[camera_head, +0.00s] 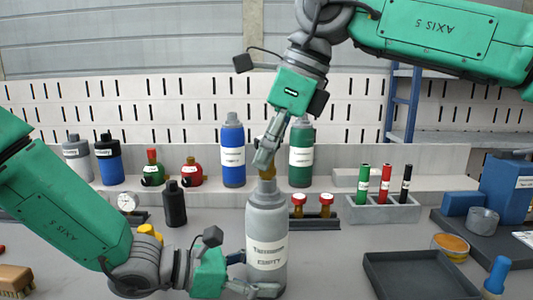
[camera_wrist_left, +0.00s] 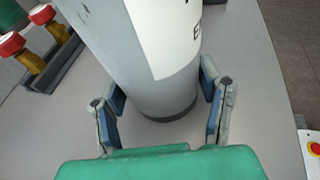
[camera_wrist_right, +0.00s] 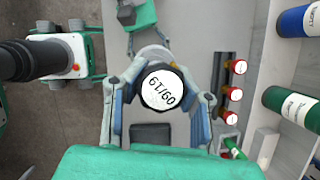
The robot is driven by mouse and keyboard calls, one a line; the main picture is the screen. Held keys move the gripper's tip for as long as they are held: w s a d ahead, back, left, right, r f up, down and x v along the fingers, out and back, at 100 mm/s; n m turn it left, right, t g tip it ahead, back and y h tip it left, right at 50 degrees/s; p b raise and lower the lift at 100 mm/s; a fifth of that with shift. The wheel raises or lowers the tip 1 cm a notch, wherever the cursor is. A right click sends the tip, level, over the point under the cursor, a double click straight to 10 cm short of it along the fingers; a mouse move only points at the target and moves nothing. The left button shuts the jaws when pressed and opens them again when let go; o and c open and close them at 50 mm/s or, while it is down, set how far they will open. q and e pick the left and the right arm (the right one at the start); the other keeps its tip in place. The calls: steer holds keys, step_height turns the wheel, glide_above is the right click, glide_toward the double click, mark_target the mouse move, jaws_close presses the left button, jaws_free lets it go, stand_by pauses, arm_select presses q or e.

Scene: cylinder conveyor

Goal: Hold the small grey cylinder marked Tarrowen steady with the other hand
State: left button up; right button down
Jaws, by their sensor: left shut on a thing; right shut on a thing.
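The small grey cylinder (camera_head: 265,215) stands upright on the table at the front centre. Its white label shows blurred writing, with a second line that seems to read EMPTY. My left gripper (camera_head: 262,288) is shut around its lower body, with a finger on each side in the left wrist view (camera_wrist_left: 160,95). My right gripper (camera_head: 267,158) points down from above and is shut on the brass-coloured fitting (camera_head: 267,173) at the cylinder's top. In the right wrist view, a round white-faced top (camera_wrist_right: 162,89) with printed digits sits between its fingers. The fitting is partly hidden by the fingers.
A small black bottle (camera_head: 175,204) stands left of the cylinder. Red-topped valves (camera_head: 326,204) sit in a dark rack behind it. Blue (camera_head: 232,155) and green (camera_head: 301,160) cylinders stand on the back ledge. A dark empty tray (camera_head: 420,278) lies to the right.

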steer(key=c, duration=1.4)
jaws_free()
steer(key=shift+r, duration=0.1)
steer(key=shift+r, duration=1.2)
steer(key=m+t+h, duration=0.1)
steer(key=m+t, duration=0.1)
steer(key=m, duration=0.3)
steer(key=shift+m, duration=0.5)
